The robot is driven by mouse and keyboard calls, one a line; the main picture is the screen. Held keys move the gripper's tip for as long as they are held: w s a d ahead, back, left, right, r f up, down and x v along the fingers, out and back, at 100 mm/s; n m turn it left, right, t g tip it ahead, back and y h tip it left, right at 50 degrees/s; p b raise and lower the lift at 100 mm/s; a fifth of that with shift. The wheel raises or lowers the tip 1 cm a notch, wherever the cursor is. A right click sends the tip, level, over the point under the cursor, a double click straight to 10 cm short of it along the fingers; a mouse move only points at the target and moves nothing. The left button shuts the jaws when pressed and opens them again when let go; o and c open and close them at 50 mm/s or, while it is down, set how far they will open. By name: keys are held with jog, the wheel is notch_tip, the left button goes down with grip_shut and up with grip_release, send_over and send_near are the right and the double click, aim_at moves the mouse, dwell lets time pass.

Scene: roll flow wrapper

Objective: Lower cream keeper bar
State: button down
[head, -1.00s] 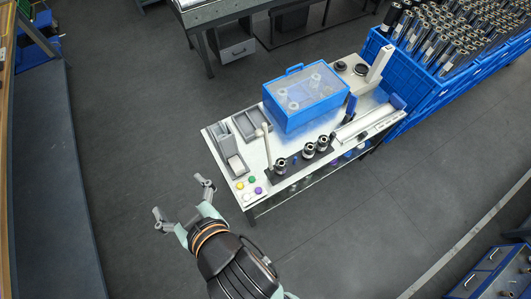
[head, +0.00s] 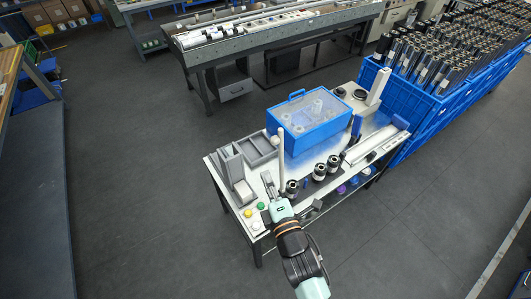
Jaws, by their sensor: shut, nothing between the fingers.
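My gripper (head: 268,183) is over the front left part of the bench. Its fingers are shut and empty. They are close to the bar's lower end, on its left side. I cannot tell whether they touch it.
The blue box (head: 305,130) with a clear lid stands behind the bar. Grey trays (head: 232,170) are at the left. Several cylinders (head: 319,172) stand close on the right. Green (head: 261,206) and yellow (head: 248,213) buttons sit at the front left corner.

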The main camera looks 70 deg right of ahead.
jog(key=w+d, duration=0.3)
jog(key=d, duration=0.6)
jog(key=shift+r+p, duration=0.3)
jog(key=shift+p, duration=0.05)
jog(key=shift+d, duration=0.1)
